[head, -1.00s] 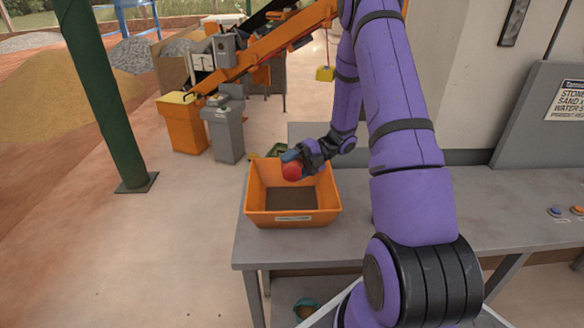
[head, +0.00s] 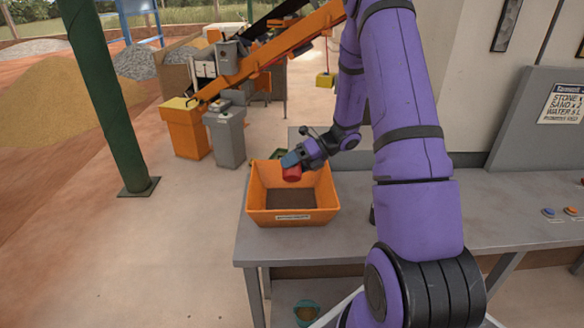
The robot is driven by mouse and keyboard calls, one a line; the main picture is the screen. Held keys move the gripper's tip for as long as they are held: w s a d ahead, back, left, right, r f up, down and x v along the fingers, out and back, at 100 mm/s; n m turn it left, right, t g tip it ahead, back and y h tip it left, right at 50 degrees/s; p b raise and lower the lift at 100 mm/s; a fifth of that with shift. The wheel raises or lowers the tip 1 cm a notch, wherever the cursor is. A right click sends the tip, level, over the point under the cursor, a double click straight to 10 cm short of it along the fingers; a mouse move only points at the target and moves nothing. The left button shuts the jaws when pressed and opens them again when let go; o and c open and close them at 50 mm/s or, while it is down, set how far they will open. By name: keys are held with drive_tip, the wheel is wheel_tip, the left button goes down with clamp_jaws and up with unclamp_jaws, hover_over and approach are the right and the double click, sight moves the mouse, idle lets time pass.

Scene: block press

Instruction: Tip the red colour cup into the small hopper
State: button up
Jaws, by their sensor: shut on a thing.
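The red colour cup (head: 292,174) is held over the back part of the orange small hopper (head: 262,207). My gripper (head: 290,161) is shut on the cup from behind and right. The cup's side faces the camera and it looks nearly upright or slightly tilted; its mouth is hard to make out. The hopper stands on the left end of the grey bench, with a pale label on its front wall and dark brown material inside. I cannot tell whether any of the cup's powder lies in it.
The grey bench (head: 420,225) runs right, with blue and orange buttons (head: 548,212) on it. A teal bucket (head: 306,313) is below. A dark green post (head: 105,100) stands left. An orange bin (head: 187,130) and grey box (head: 226,135) stand behind. My purple arm hides part of the bench.

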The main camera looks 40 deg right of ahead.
drive_tip(key=shift+s+a+r+n+t+h, duration=0.15)
drive_tip(key=shift+r+n+t+h, duration=0.1)
drive_tip(key=shift+n+t+h, duration=0.25)
drive_tip(key=shift+s+a+r+n+t+h, duration=0.15)
drive_tip(key=shift+r+n+t+h, duration=0.2)
drive_tip(key=shift+n, duration=0.35)
drive_tip(key=n+t, duration=0.1)
drive_tip(key=n+t+h, duration=0.1)
drive_tip(key=shift+w+d+r+n+t, duration=0.1)
drive_tip(key=shift+d+r+n+t, duration=0.05)
drive_tip(key=shift+r+n+t, duration=0.15)
drive_tip(key=shift+w+r+n+t+h, duration=0.15)
drive_tip(key=shift+n+t+h, duration=0.1)
drive_tip(key=shift+n+t, duration=0.25)
drive_tip(key=shift+s+r+n+t+h, duration=0.1)
drive_tip(key=shift+r+n+t+h, duration=0.1)
drive_tip(key=shift+n+t, duration=0.25)
drive_tip(key=shift+w, duration=0.1)
